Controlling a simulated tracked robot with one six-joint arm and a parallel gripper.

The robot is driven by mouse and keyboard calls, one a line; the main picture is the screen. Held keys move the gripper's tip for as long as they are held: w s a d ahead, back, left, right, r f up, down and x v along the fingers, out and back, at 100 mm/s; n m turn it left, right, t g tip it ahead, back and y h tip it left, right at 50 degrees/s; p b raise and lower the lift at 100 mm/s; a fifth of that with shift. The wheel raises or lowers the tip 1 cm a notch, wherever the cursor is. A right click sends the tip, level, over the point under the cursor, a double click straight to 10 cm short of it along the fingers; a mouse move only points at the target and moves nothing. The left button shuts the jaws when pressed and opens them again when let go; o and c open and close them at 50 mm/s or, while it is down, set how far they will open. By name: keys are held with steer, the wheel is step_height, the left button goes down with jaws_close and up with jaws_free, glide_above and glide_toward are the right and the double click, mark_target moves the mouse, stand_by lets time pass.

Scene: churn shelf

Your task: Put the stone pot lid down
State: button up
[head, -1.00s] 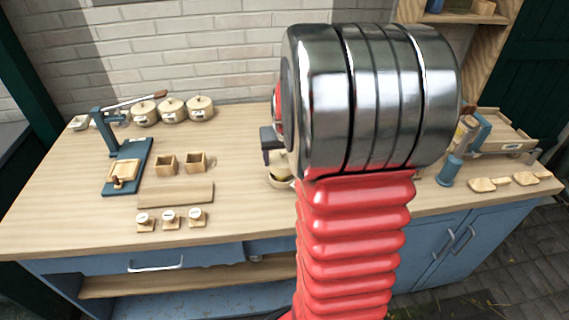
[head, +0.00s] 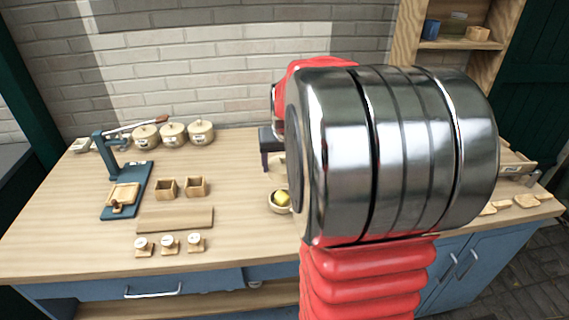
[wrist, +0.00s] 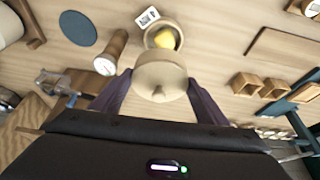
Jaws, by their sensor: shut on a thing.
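My gripper (wrist: 158,98) has purple fingers shut on the round beige stone pot lid (wrist: 160,74), whose small knob shows in the wrist view. The open pot (wrist: 178,31) with a yellow lump (wrist: 163,38) inside stands just beyond the lid, which overlaps its near edge in that view. In the head view the pot (head: 279,208) stands on the bench, and my gripper (head: 270,168) is above and behind it. My arm hides most of the lid there. I cannot tell how high the lid is above the bench.
Several lidded pots (head: 174,134) line the back left of the bench (head: 80,220). A blue press (head: 127,190), two small wooden boxes (head: 196,187) and a board (head: 176,219) stand left. A wooden-handled tool (wrist: 112,48) and a label card (wrist: 147,17) are close to the pot.

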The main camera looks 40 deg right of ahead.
steer(key=w+a+f+n+y, duration=0.1)
steer(key=w+a, duration=0.4)
steer(key=a, duration=0.5)
steer(key=w+a+f+n, duration=0.2)
steer(key=w+a, duration=0.4)
steer(key=a, duration=0.4)
steer(key=w+a+f+n+y, duration=0.1)
steer(key=w+a, duration=0.4)
steer(key=a, duration=0.6)
steer(key=f+n, duration=0.1)
steer(key=n, duration=0.1)
steer(key=shift+w+f+n+t+y, duration=0.2)
steer(key=shift+f+n+t+y, duration=0.1)
steer(key=shift+f+n, duration=0.1)
